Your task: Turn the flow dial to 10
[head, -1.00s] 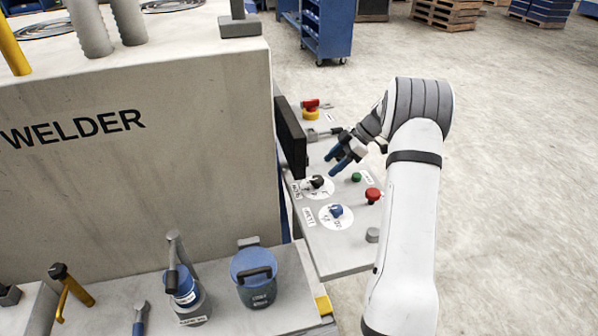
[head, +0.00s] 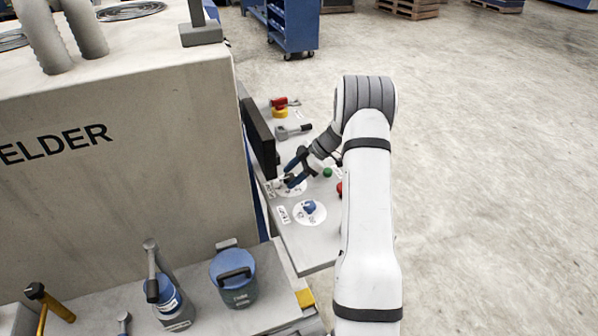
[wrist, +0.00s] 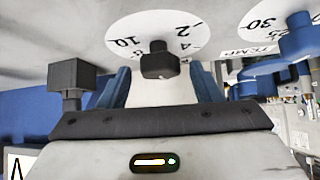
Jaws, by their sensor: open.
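The dial with the black knob (wrist: 158,60) has a white plate (wrist: 150,25) marked 2 to 10 and sits upper middle in the wrist view. Its own label is not readable, and its pointer's setting is unclear. In the head view its white plate (head: 291,190) is partly covered by my gripper (head: 288,173). My gripper is open, and in the wrist view its two blue fingers (wrist: 160,86) stand on either side of the knob. I cannot tell whether they touch it.
A blue-knobbed dial (head: 309,208) labelled TEMP sits close beside, its knob (wrist: 290,50) at right in the wrist view. A green button (head: 327,172), a partly hidden red button (head: 339,188) and a dark upright screen (head: 257,138) are near. Open floor lies right.

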